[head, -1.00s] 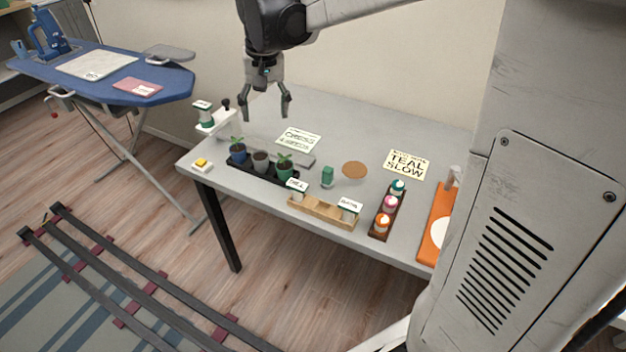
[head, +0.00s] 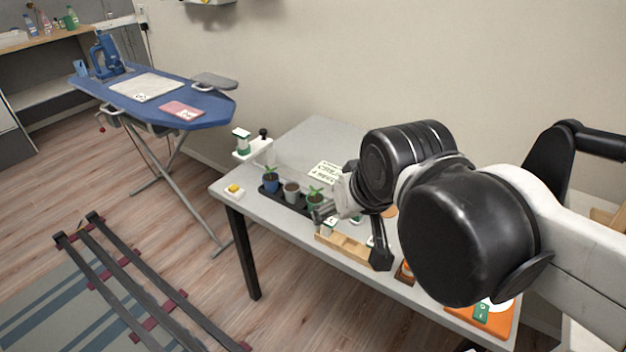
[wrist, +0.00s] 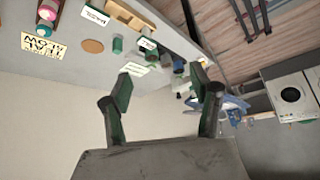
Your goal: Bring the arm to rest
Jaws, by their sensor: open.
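My gripper (head: 352,232) is open, with nothing between its fingers. In the head view it hangs at the front of the grey table (head: 325,135), partly behind my arm's dark joints.
The blue ironing board (head: 205,108) stands at the left, clear of the arm. A yellow-topped block (head: 234,190) lies at the table's left corner. An orange board (head: 505,325) is at the right end. Dark rails (head: 125,275) lie on the floor.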

